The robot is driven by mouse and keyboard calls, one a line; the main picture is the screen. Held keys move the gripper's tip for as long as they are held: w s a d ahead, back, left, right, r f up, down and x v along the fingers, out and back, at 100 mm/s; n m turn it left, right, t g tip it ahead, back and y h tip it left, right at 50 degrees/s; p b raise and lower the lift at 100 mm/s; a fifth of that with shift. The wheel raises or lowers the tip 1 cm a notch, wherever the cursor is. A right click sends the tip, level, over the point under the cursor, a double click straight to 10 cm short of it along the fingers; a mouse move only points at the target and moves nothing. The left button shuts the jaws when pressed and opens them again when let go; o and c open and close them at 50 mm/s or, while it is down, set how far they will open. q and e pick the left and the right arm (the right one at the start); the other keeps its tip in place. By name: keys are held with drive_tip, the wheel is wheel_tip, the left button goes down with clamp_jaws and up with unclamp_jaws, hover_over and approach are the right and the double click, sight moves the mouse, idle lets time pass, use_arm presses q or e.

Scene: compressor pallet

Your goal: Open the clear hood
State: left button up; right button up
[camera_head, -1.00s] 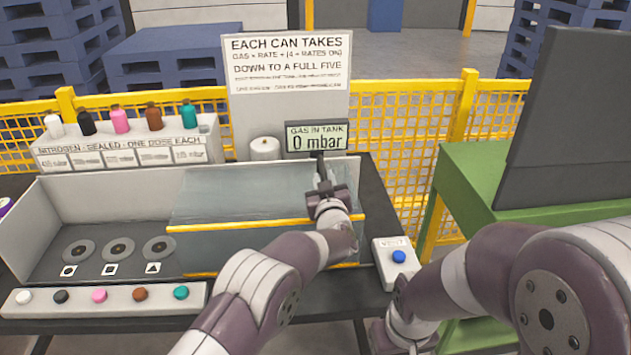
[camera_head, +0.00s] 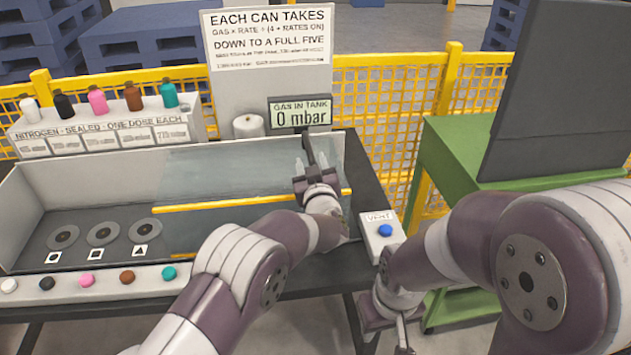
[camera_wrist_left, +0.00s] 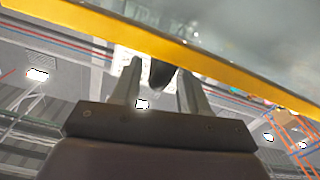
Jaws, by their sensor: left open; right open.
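The clear hood (camera_head: 215,178) is a see-through panel over the right part of the grey trough (camera_head: 22,222). A yellow bar (camera_head: 235,204) runs along its edge, and a second yellow strip shows lower at the front. My left gripper (camera_head: 309,152) is over the hood's right part, fingers pointing away from me. In the left wrist view, its open fingers (camera_wrist_left: 160,78) point up toward the yellow bar (camera_wrist_left: 225,70), with nothing seen held between them; contact cannot be told. My right gripper (camera_head: 404,338) is low at the bottom, partly cut off, away from the hood.
A box with a blue button (camera_head: 385,230) stands right of the trough. A row of coloured buttons (camera_head: 86,280) lies in front. Several bottles (camera_head: 97,101) stand behind left. The display (camera_head: 301,115) reads 0 mbar. A green table (camera_head: 455,160) is at right.

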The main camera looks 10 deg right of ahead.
use_arm(q)
drive_tip(key=s, duration=0.9)
drive_tip(key=shift+s+a+b, duration=0.15)
drive_tip(key=shift+b, duration=0.25)
drive_tip(key=s+d+f+m+g+h, duration=0.35)
drive_tip(key=s+f+g, duration=0.2)
drive_tip(key=f, duration=0.35)
drive_tip(key=s+a+f+m+g+p, duration=0.2)
drive_tip(key=s+a+f+g, duration=0.15)
drive_tip(key=a+g, duration=0.2)
drive_tip(key=s+a+r+n+g+y+p, duration=0.1)
drive_tip(key=s+a+r+g, duration=0.1)
drive_tip(key=s+a, duration=0.4)
drive_tip(key=s+a+r+n+g+y+p, duration=0.1)
drive_tip(key=s+a+r, duration=0.3)
drive_tip(key=a, duration=0.9)
drive_tip(key=s+a+r+n+g+y+p, duration=0.1)
drive_tip(key=s+a+r+g+y+p, duration=0.1)
drive_tip(key=s+a, duration=0.5)
drive_tip(key=a+r+p, duration=0.1)
drive_tip(key=a, duration=0.1)
drive_tip(key=shift+s+a+g, duration=0.3)
drive_tip(key=shift+s, duration=0.1)
